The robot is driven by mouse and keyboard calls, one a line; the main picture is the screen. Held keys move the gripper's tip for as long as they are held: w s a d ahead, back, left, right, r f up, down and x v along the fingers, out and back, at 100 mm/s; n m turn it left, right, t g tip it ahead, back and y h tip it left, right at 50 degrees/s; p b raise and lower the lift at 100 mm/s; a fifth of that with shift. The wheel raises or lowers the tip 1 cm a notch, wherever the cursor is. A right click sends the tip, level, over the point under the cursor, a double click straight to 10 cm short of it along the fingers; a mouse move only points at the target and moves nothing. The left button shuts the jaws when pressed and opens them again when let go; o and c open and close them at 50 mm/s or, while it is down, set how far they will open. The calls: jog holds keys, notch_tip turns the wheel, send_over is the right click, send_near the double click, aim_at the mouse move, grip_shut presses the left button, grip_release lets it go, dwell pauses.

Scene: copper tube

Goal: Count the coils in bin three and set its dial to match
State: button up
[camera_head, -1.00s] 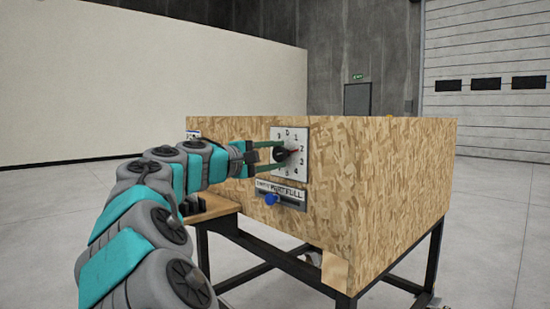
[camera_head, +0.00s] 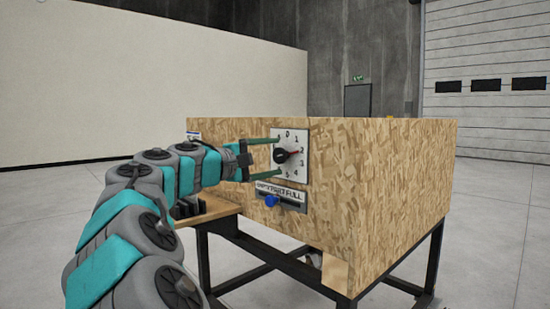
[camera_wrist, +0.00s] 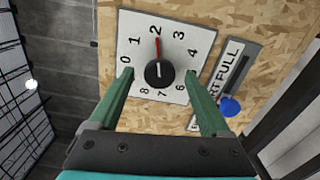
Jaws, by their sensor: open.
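A white dial plate (camera_head: 300,138) with black numbers is on the front of a chipboard bin box (camera_head: 375,190). Its round black knob (camera_wrist: 158,74) has a red pointer (camera_wrist: 157,47), which points at 2 in the wrist view. My gripper (camera_head: 268,155) is open in front of the plate. In the wrist view its green fingers (camera_wrist: 158,80) lie on either side of the knob, apart from it. No coils are visible; the inside of the box is hidden from this height.
Below the dial is a slider with a blue knob (camera_head: 270,200) under a label reading PART and FULL, its left word partly hidden or blurred. A wooden ledge (camera_head: 215,208) sticks out at the left. The box stands on a dark metal frame (camera_head: 205,262). Open floor surrounds it.

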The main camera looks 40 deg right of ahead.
jog(key=a, duration=0.6)
jog(key=shift+s, duration=0.25)
jog(key=shift+a, duration=0.1)
